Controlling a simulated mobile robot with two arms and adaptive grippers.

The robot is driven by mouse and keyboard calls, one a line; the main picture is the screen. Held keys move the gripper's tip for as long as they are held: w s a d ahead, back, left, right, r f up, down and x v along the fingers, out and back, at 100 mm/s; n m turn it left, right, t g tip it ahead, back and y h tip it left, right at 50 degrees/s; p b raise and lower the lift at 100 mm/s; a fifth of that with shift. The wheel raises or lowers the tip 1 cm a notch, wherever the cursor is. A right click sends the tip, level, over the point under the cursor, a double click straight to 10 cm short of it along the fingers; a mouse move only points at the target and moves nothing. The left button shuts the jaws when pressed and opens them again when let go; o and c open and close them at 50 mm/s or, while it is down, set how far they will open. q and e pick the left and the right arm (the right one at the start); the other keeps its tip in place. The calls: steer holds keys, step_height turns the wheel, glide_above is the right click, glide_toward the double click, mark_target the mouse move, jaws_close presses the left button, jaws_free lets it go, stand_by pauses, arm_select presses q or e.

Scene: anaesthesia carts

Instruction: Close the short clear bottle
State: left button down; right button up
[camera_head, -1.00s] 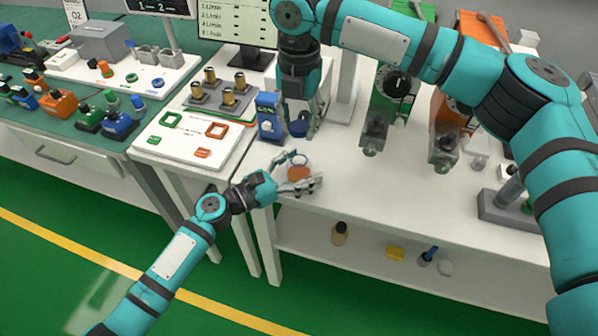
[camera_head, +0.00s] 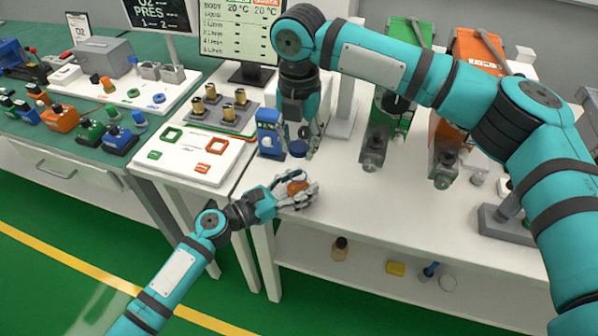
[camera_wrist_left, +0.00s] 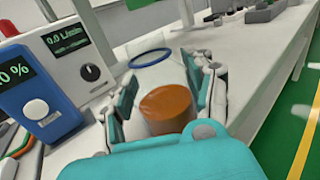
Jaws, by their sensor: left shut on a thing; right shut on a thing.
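The short clear bottle (camera_head: 297,187) has orange-brown contents and stands near the front edge of the white cart top. In the left wrist view its orange-brown contents (camera_wrist_left: 167,108) show between the fingers, with a blue ring beyond that looks like its open rim. My left gripper (camera_head: 298,191) is shut on the bottle from the front. My right gripper (camera_head: 301,142) points down behind the bottle and is shut on a dark blue cap (camera_head: 299,149). The cap is apart from the bottle. The right fingers partly hide it.
A blue device (camera_head: 268,133) stands just left of my right gripper; its dial and display face the left wrist camera. Green (camera_head: 377,143) and orange (camera_head: 445,155) vaporizers stand to the right. The white cart top (camera_head: 370,205) is clear to the right of the bottle.

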mark_target(293, 175)
steer(key=shift+f, duration=1.9)
steer(key=shift+s+a+f+n, duration=0.1)
steer(key=shift+a+f+n, duration=0.1)
steer(key=shift+f, duration=0.25)
steer(key=shift+s+a+f+n, duration=0.1)
steer(key=shift+f+n, duration=0.1)
steer(key=shift+f, duration=0.25)
steer(key=shift+s+f, duration=0.1)
steer(key=shift+f, duration=0.25)
steer(key=shift+a+f, duration=0.1)
steer(key=shift+f, duration=0.1)
steer(key=c, duration=0.3)
steer(key=shift+o, duration=0.3)
steer(key=shift+s+a+f+m, duration=0.2)
steer(key=shift+s+f+m, duration=0.05)
steer(key=shift+f+m, duration=0.15)
